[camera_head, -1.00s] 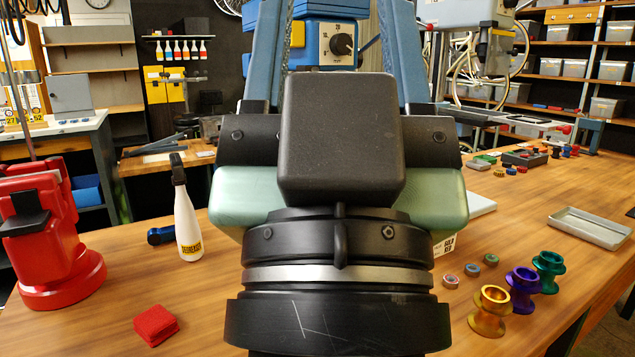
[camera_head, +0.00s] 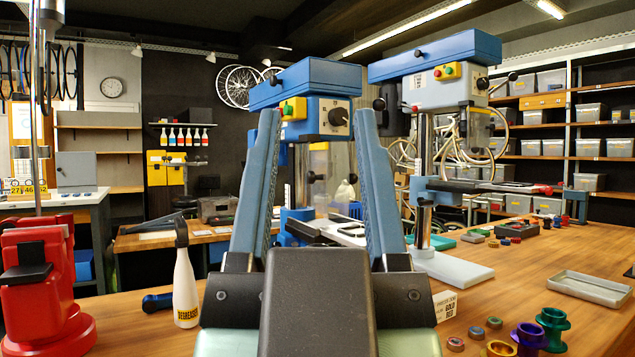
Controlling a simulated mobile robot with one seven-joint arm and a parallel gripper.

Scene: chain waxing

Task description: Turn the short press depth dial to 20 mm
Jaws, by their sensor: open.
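A blue press (camera_head: 317,140) stands ahead of me at the back of the bench. Its front carries a dark round dial (camera_head: 338,117) on a pale plate, with a pointer-like knob. The marks around it are too small to read. My gripper (camera_head: 317,115) is open and empty, its two blue fingers pointing up and away toward this press. In the picture, the dial shows between the fingertips, nearer the right one. The fingers look apart from the dial, though the distance is hard to judge. The press's lower part is partly hidden behind my fingers.
A grey press with a blue top (camera_head: 425,80) stands to the right. A white degreaser bottle (camera_head: 186,288) and a red stand (camera_head: 40,285) are at left. Coloured spools (camera_head: 527,336) and a grey tray (camera_head: 590,289) lie on the right. The bench between the tray and grey press is mostly clear.

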